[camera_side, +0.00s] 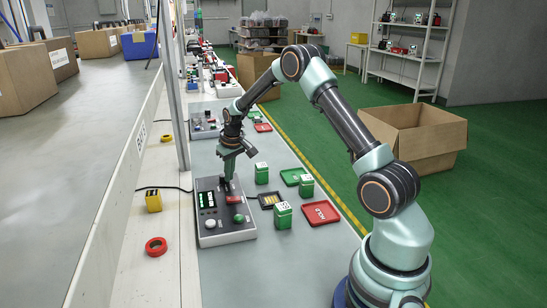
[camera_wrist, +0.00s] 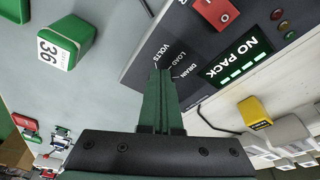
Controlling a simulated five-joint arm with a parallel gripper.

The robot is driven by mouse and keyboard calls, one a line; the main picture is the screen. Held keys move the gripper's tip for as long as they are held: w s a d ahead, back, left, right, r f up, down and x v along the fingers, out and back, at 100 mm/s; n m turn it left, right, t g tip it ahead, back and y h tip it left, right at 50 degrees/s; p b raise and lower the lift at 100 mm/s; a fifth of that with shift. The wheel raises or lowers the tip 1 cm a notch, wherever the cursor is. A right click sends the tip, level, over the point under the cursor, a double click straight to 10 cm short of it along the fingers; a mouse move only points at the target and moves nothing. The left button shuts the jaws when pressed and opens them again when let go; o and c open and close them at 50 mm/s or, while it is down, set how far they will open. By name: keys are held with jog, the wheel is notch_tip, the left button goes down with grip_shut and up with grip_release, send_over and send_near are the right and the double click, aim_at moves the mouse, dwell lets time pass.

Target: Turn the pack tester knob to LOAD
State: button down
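The pack tester (camera_side: 223,236) is a dark-topped grey box on the bench; its panel (camera_wrist: 140,75) also shows in the wrist view. Its green display (camera_wrist: 236,58) reads NO PACK above dashes. The labels VOLTS, LOAD and DRAIN (camera_wrist: 181,70) fan out just beyond my fingertips. My gripper (camera_side: 228,178) points down onto the panel, and in the wrist view its green fingers (camera_wrist: 162,76) are close together at those labels. The dark knob (camera_side: 226,187) is at the fingertips and mostly hidden by them. I cannot read its pointer.
Green-and-white packs (camera_side: 283,215) stand right of the tester; one marked 36 (camera_wrist: 68,42) shows in the wrist view. A red HOLD tray (camera_side: 321,213) and a green tray (camera_side: 294,177) lie farther right. A yellow block (camera_side: 153,201) and red tape roll (camera_side: 156,246) are at left.

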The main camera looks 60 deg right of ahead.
jog(key=shift+w+a, duration=0.1)
jog(key=shift+a, duration=0.15)
jog(key=shift+s+a, duration=0.2)
jog(key=shift+s, duration=0.15)
jog(key=w+v, duration=0.1)
jog(key=v, duration=0.4)
jog(key=shift+d+r, duration=0.2)
jog(key=shift+r, duration=0.35)
